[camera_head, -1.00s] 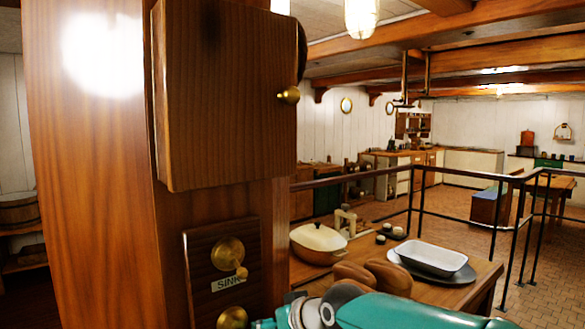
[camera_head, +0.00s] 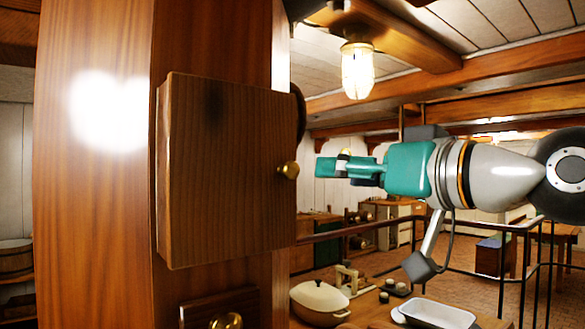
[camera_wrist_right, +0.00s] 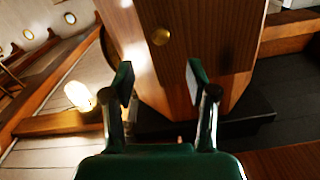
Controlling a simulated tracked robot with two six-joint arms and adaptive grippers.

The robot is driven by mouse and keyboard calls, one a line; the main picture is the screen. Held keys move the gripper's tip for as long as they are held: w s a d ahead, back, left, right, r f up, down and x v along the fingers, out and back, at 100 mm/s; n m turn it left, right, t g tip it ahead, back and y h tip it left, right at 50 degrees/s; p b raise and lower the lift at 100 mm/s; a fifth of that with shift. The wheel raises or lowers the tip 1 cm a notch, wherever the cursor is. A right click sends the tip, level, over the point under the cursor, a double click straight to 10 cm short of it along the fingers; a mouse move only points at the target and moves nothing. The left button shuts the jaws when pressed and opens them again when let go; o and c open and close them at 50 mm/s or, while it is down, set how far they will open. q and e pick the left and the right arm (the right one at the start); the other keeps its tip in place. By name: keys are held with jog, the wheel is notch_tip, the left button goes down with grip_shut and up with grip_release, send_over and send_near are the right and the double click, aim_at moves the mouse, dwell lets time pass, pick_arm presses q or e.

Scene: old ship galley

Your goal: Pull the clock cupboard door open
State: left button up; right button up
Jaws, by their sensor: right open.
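The clock cupboard door (camera_head: 225,175) is a dark wooden panel on a wooden post, and it looks shut. Its round brass knob (camera_head: 289,170) sits on the door's right edge. My right gripper (camera_head: 322,167) points left at the knob, a short way to its right and apart from it. In the right wrist view the gripper (camera_wrist_right: 160,82) is open and empty, with the brass knob (camera_wrist_right: 161,36) beyond the fingertips, between them. My left gripper is not in view.
Below the door is a panel with a brass fitting (camera_head: 227,321). A cream casserole (camera_head: 319,300) and a white dish (camera_head: 437,313) stand on a counter at lower right. A metal railing (camera_head: 400,228) runs behind. A lamp (camera_head: 357,70) hangs from the ceiling.

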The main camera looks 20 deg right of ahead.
aim_at(294, 172)
jog(key=p+x, duration=0.3)
jog(key=x, duration=0.9)
jog(key=shift+f, duration=0.1)
grip_shut()
